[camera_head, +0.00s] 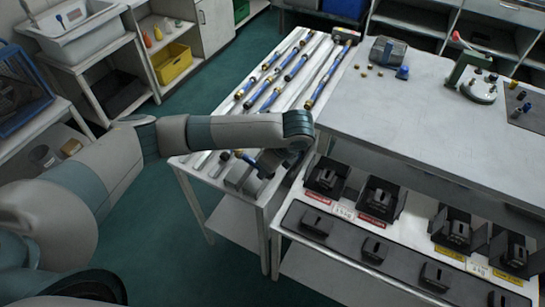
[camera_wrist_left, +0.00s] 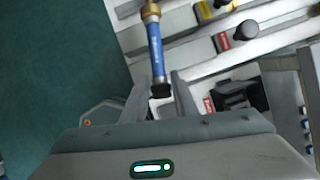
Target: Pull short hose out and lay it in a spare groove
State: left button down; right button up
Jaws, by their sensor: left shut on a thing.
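My left gripper (camera_head: 248,172) is at the near end of the grooved rack (camera_head: 205,135), low over it. It is shut on a short blue hose (camera_wrist_left: 155,45) with a brass fitting at its far end and a black end between the fingers (camera_wrist_left: 160,97). In the head view a small blue part of this hose (camera_head: 250,159) shows beside the gripper; the arm hides some of it. Whether the hose touches the rack, I cannot tell. Several longer blue hoses (camera_head: 322,77) with brass ends lie in other grooves; some grooves look empty. My right gripper is not in view.
Open green floor lies to the left.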

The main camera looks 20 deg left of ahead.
pick_arm(q)
jog(key=s+n+g, duration=0.1)
jog(key=s+n, duration=0.1)
jog(key=n, duration=0.1)
jog(key=s+a+f+n+g+b, duration=0.1)
jog(key=s+n, duration=0.1)
jog(key=n, duration=0.2)
jog(key=s+f+n+g+b, duration=0.1)
jog(key=s+n+g, duration=0.1)
jog(key=n, duration=0.1)
jog(key=shift+s+a+f, duration=0.15)
jog(key=shift+s+f, duration=0.05)
jog(key=shift+s, duration=0.1)
jog(key=s+a+f+n+g+h+b, duration=0.1)
jog(key=s+a+n+g+h+b, duration=0.1)
jog(key=s+n, duration=0.6)
jog(key=shift+s+n+h+b, duration=0.15)
jog(key=shift+n+h+b, duration=0.8)
jog(key=shift+n, duration=1.45)
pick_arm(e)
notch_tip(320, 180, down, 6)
pick_arm(q)
jog(key=shift+a, duration=0.1)
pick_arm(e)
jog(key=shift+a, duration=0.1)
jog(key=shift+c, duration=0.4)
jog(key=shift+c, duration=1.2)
pick_arm(q)
jog(key=shift+a, duration=0.15)
